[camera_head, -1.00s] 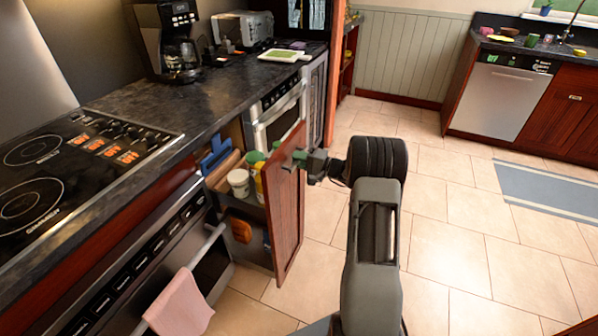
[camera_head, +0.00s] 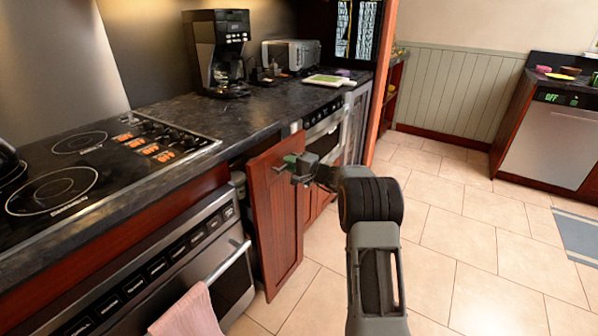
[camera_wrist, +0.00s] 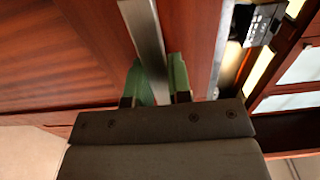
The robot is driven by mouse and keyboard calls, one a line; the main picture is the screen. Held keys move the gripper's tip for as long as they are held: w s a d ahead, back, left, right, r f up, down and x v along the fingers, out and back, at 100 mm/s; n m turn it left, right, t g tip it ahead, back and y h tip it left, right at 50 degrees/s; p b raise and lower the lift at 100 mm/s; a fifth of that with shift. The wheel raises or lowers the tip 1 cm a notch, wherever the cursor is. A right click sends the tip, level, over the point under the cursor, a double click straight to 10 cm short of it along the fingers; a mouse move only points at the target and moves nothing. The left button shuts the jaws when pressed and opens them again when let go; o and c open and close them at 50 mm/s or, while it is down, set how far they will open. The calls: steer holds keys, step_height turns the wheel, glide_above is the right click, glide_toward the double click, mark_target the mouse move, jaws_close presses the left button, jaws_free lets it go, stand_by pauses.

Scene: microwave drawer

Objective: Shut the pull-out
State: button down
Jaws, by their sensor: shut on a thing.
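The pull-out is a tall reddish-brown wooden front (camera_head: 274,222) between the oven and the far cabinets in the head view. It stands a little way out from the counter, and a narrow gap shows at its left side; its contents are mostly hidden. My gripper (camera_head: 297,168) is at the upper part of this front. In the wrist view the green fingertips of my gripper (camera_wrist: 161,82) sit on both sides of a silver bar handle (camera_wrist: 146,40), closed on it. The wooden front (camera_wrist: 70,50) fills the left of that view.
The oven (camera_head: 165,275) with a pink towel (camera_head: 188,312) on its bar stands just left of the pull-out. The dark countertop (camera_head: 255,115) runs above, with a coffee maker (camera_head: 217,55) and a toaster (camera_head: 291,55). Tiled floor (camera_head: 455,235) is clear to the right.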

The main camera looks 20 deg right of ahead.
steer(key=shift+b+x, duration=0.45)
steer(key=shift+x, duration=0.85)
steer(key=c, duration=1)
jaws_free()
steer(key=shift+c, duration=0.2)
steer(key=shift+d, duration=0.1)
steer(key=v, duration=1.3)
steer(key=shift+s+d+p, duration=0.15)
steer(key=shift+s+p, duration=0.2)
